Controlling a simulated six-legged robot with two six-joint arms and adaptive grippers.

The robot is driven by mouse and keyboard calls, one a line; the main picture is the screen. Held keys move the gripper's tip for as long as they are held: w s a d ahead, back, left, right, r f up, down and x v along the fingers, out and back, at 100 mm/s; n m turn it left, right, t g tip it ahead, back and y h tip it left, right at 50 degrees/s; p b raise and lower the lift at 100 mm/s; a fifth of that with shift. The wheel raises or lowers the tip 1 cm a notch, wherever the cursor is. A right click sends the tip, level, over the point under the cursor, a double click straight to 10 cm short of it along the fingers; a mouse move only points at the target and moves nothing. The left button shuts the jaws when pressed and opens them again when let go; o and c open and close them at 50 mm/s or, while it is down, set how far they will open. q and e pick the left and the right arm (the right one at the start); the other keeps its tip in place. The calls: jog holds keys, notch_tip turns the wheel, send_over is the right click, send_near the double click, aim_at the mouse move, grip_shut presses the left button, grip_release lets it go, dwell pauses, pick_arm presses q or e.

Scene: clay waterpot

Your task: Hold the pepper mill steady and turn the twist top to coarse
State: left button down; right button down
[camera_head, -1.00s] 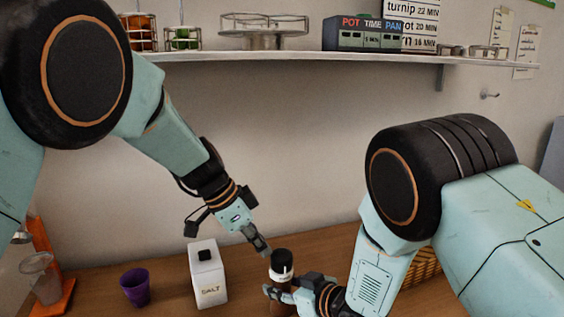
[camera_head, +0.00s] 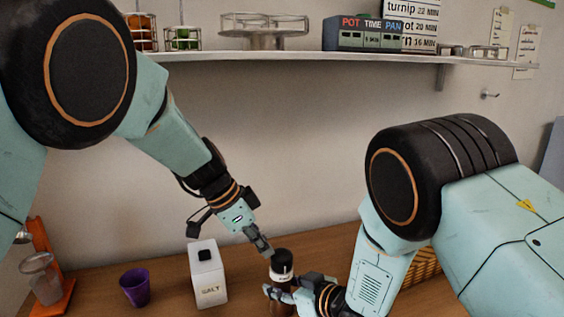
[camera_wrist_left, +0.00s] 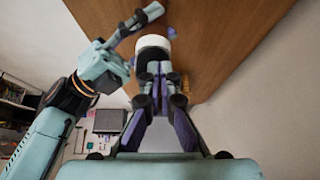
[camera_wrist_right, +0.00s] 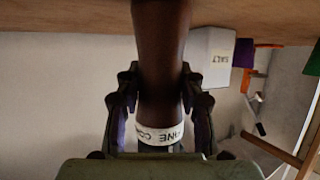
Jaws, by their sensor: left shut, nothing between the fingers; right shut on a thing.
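The pepper mill has a dark brown body, a white lettered band and a black twist top (camera_head: 281,257). It stands upright on the counter in the head view. My right gripper (camera_head: 277,292) is shut on the mill's body, low down. The right wrist view shows the brown body (camera_wrist_right: 160,60) between its fingers and part of the lettering on the band (camera_wrist_right: 160,133). My left gripper (camera_head: 266,250) is shut and empty, its tips beside the twist top on the left. In the left wrist view its closed fingers (camera_wrist_left: 155,72) cover much of the top; I cannot tell whether they touch.
A white salt box (camera_head: 208,275) stands left of the mill, and a purple cup (camera_head: 135,287) further left. An orange stand (camera_head: 50,270) with a clear cup is at the far left. A wicker basket (camera_head: 424,265) sits behind my right arm. A shelf (camera_head: 300,56) runs above.

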pick_arm(q)
jog(key=shift+s, duration=0.5)
jog(key=shift+s+d, duration=0.35)
jog(key=shift+s, duration=0.1)
jog(key=shift+s+a, duration=0.1)
jog(key=shift+a, duration=0.05)
dwell(0.3)
jog(key=shift+s+a, duration=0.1)
jog(key=shift+a, duration=0.1)
notch_tip(320, 180, up, 6)
dwell(0.5)
